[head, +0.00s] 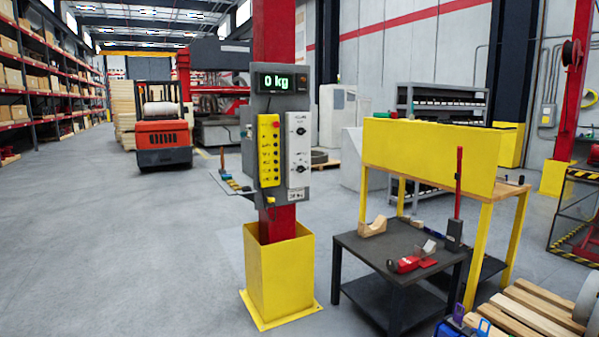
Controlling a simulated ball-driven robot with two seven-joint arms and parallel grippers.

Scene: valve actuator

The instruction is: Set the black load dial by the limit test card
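A red column carries a grey control panel (249,150) with a lit display (279,82) reading "0 kg". The panel's white plate (298,180) bears small black dials: an upper dial (300,131) and a lower one (300,168). I cannot tell which is the load dial, and their settings are too small to read. A small white label (296,196) with dark print sits low on the panel; I cannot tell whether it is the limit test card. Neither of my grippers is in view.
Beside the white plate is a yellow button box (269,150). A yellow guard (279,278) surrounds the column's foot. To the right stand a dark cart (385,248) with tools and a yellow-fronted bench (430,150). Floor on the left is clear; an orange forklift (163,135) stands behind.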

